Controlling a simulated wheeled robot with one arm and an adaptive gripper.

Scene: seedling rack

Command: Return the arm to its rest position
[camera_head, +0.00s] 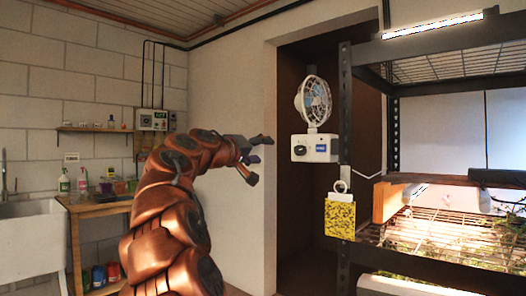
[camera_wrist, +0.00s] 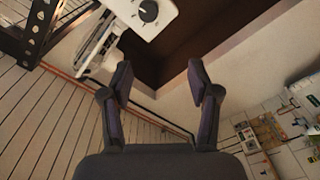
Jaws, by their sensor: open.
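My gripper (camera_head: 259,158) is at the end of my raised copper-coloured arm, left of the rack in the head view. In the wrist view my gripper (camera_wrist: 160,82) has its two fingers apart with nothing between them. It points past the white fan unit toward the wall and ceiling. My arm rises from the bottom of the head view and bends to the right at its top.
A dark metal rack (camera_head: 346,120) stands at right, holding a white fan unit (camera_head: 315,148) and a yellow speckled card (camera_head: 340,218). A wooden bench (camera_head: 98,207) and a white sink (camera_head: 30,240) are at left. Open space separates gripper and rack.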

